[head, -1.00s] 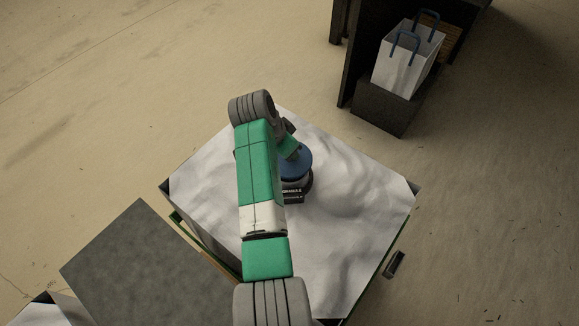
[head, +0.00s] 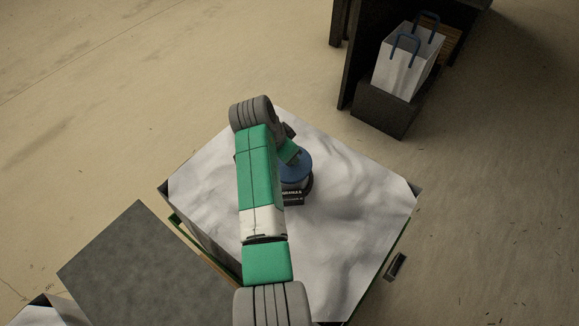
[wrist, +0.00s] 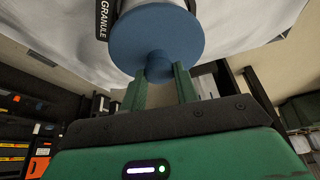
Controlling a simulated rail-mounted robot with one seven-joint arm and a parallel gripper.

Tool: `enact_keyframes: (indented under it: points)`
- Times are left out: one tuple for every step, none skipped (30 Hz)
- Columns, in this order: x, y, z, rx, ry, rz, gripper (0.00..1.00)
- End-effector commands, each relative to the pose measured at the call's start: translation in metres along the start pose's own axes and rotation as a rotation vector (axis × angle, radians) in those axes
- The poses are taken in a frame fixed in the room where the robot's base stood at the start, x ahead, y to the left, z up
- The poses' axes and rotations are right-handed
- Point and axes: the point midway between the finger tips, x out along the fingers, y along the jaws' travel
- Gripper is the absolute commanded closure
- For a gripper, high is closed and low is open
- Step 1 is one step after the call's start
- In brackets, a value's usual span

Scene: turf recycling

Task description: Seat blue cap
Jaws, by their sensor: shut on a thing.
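The blue cap (head: 299,165) is a round disc on top of a dark container (head: 294,195) with white lettering, which stands on a white sheet. The cap (wrist: 157,38) fills the top of the wrist view, with a small knob facing my gripper (wrist: 160,80). My gripper's green fingers are shut on this knob. Part of the container (wrist: 103,18), with a label reading "GRANULE", shows beyond the cap. In the head view my gripper (head: 290,151) is at the cap, its fingertips hidden. I cannot tell whether the cap is fully down on the container.
The rumpled white sheet (head: 345,225) covers a large box-like bin. A grey panel (head: 140,265) lies at the lower left. A white bag with blue handles (head: 405,65) stands on a dark box (head: 385,108) at the upper right. Open floor lies at the upper left.

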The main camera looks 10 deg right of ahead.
Motion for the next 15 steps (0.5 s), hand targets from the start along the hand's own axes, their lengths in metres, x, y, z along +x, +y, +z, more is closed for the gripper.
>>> enact_keyframes:
  points:
    - [0.0015,0.0000,0.0007,0.000,0.000,0.000,0.94]
    - [0.0021,0.0000,0.0009,0.000,0.000,0.000,0.94]
    - [0.0027,0.0000,0.0012,0.000,0.000,0.000,0.94]
    - [0.0031,0.0000,0.0014,0.000,0.000,0.000,0.94]
    - [0.0033,0.0000,0.0015,0.000,0.000,0.000,0.94]
    - [0.0033,0.0000,0.0015,0.000,0.000,0.000,0.94]
    - [0.0033,0.0000,0.0014,0.000,0.000,0.000,0.94]
    - [0.0032,0.0000,0.0014,0.000,0.000,0.000,0.94]
    - [0.0031,0.0000,0.0014,0.000,0.000,0.000,0.94]
    - [0.0031,0.0000,0.0014,0.000,0.000,0.000,0.94]
    - [0.0031,0.0000,0.0014,0.000,0.000,0.000,0.94]
    - [0.0031,0.0000,0.0013,0.000,0.000,0.000,0.68]
    - [0.0031,0.0000,0.0014,0.000,0.000,0.000,0.62]
    - [0.0031,0.0000,0.0014,0.000,0.000,0.000,0.56]
    - [0.0031,0.0000,0.0014,0.000,0.000,0.000,0.48]
